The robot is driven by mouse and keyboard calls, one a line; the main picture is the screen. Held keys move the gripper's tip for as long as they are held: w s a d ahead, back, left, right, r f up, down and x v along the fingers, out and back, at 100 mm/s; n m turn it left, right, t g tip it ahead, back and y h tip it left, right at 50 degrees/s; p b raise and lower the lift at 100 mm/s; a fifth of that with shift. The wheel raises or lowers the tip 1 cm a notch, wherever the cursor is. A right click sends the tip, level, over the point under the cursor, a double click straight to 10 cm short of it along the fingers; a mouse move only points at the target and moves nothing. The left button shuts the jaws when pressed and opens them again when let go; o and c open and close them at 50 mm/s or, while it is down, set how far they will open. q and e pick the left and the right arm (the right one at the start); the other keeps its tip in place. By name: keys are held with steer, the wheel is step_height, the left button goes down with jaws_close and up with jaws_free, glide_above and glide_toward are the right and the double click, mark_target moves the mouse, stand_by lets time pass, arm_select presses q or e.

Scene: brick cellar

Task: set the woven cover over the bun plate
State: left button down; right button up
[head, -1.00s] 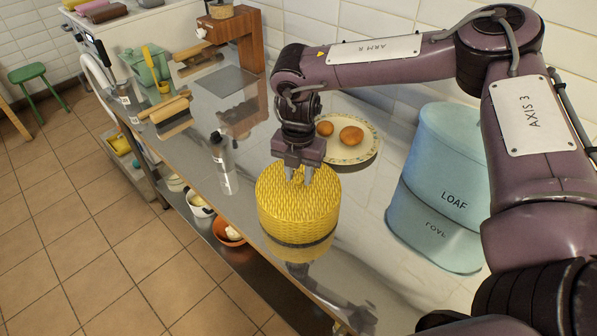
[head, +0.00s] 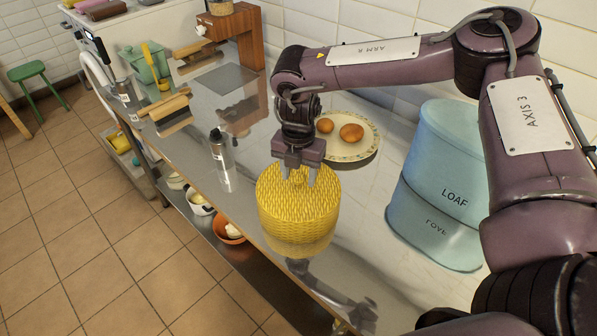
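The yellow woven cover (head: 298,215) stands upright on the shiny steel counter, with its reflection directly below it. My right gripper (head: 298,178) is above it, its fingers apart on either side of the small knob on top; they look open. The bun plate (head: 347,153) is behind the cover and to the right, with a patterned rim. Two brown buns, one small (head: 325,125) and one larger (head: 351,132), lie on it uncovered. The cover is beside the plate in front, not over it. My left gripper is not in view.
A blue LOAF bin (head: 440,185) stands right of the plate. A spray bottle (head: 221,150) stands left of the cover, near the counter's front edge. Bowls, one orange (head: 229,232), sit on a shelf below. A wooden stand (head: 232,38) is at the back.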

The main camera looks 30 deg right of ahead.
steer(key=shift+o, duration=0.6)
steer(key=shift+r, duration=0.35)
step_height(320, 180, up, 7)
steer(key=shift+r+b, duration=0.1)
steer(key=shift+b, duration=0.7)
steer(key=shift+s, duration=0.1)
